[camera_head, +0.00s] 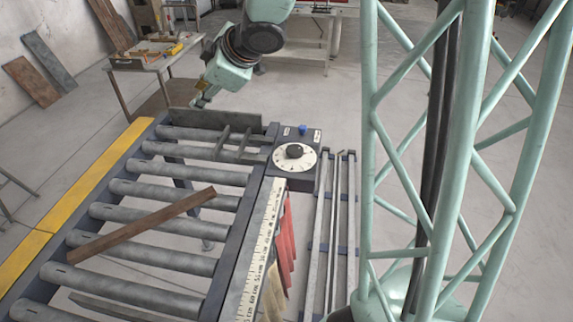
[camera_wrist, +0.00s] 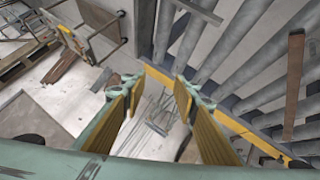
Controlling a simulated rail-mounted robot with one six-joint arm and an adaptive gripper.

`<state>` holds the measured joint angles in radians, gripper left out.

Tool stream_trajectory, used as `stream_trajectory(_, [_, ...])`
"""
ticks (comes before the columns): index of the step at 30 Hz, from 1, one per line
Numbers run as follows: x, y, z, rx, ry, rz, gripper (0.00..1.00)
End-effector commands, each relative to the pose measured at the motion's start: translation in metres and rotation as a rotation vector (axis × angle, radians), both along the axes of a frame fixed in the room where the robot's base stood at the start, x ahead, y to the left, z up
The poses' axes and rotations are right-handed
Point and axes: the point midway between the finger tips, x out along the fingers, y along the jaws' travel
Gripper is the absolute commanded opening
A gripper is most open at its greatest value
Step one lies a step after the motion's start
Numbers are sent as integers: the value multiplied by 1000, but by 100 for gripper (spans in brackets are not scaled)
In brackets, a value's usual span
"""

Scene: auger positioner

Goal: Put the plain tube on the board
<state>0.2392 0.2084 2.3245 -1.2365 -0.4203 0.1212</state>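My gripper (camera_head: 200,100) is past the far left end of the roller conveyor in the head view. Long thin grey lengths (camera_head: 315,240) lie side by side right of the conveyor. I cannot tell which, if any, is the plain tube.
The conveyor has grey rollers (camera_head: 165,189) and a yellow strip (camera_head: 75,213) along its left. A dial box (camera_head: 296,158) stands at its far right, above a ruler (camera_head: 262,245) and red tags (camera_head: 285,240). A cluttered bench (camera_head: 155,55) stands behind. Open floor lies left.

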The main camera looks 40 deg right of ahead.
Motion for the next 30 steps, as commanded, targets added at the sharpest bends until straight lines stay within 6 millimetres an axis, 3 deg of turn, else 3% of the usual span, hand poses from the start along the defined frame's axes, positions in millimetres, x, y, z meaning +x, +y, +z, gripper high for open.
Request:
stream_trajectory(14, [-48, -46, 67, -53, -6, -292, 28])
stream_trajectory(30, [-152, -72, 111, -16, 64, -588, 28])
